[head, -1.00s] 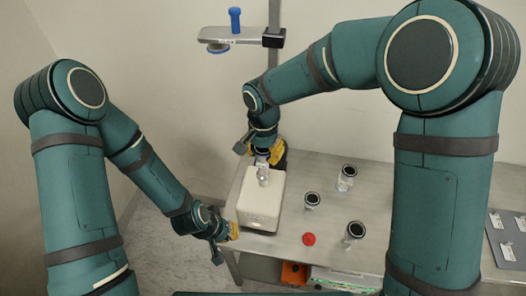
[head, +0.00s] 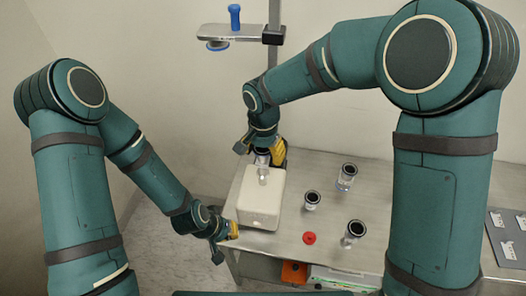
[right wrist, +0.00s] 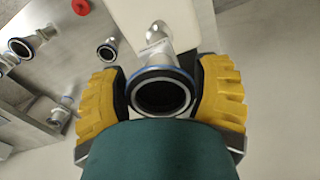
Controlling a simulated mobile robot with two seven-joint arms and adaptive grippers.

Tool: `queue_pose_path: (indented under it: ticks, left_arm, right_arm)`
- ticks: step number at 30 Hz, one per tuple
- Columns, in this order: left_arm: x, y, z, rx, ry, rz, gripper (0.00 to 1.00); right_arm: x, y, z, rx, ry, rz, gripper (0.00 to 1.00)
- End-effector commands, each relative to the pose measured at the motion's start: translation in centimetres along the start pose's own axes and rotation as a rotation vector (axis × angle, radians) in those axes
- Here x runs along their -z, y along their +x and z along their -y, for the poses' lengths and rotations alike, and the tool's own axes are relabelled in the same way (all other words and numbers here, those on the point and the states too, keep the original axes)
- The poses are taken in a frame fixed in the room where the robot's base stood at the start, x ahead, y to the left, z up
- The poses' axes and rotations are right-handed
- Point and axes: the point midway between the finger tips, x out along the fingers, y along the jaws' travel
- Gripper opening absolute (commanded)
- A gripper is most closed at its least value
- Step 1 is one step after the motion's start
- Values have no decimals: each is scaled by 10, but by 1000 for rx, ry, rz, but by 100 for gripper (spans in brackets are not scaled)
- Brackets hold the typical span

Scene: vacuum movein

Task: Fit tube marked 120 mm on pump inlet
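The pump is a white box (head: 260,203) at the left end of the metal table, also in the right wrist view (right wrist: 155,22). A clear and metallic tube (head: 263,174) stands at its top, beneath my right gripper (head: 265,157). In the right wrist view, my right gripper (right wrist: 162,92) has its yellow fingers shut on the tube's dark, blue-edged round end (right wrist: 162,94). A small label shows on it, too small to read. Whether it is seated on the inlet is hard to tell. My left gripper (head: 228,240) hangs beside the pump's front left; its fingers are unclear.
Several dark-rimmed tubes stand on the table (head: 330,255): one at the back (head: 346,177), one nearer the pump (head: 312,201), one in front (head: 354,233). A red cap (head: 309,238) lies among them. A grey panel (head: 508,235) lies at right. A stand arm (head: 240,34) is above.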

Motion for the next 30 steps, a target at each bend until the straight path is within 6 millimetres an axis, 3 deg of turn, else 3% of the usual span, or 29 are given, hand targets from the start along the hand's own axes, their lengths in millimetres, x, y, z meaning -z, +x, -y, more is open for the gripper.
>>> queue_pose_path:
  ticks: [2, 14, 30]
  left_arm:
    - [0, 0, 0, 0, 0, 0, 0]
    - [0, 0, 0, 0, 0, 0, 0]
    - [0, 0, 0, 0, 0, 0, 0]
  right_arm:
    - [0, 0, 0, 0, 0, 0, 90]
    - [0, -6, 0, 1, 0, -1, 90]
    - [0, -102, 1, 3, -1, -2, 90]
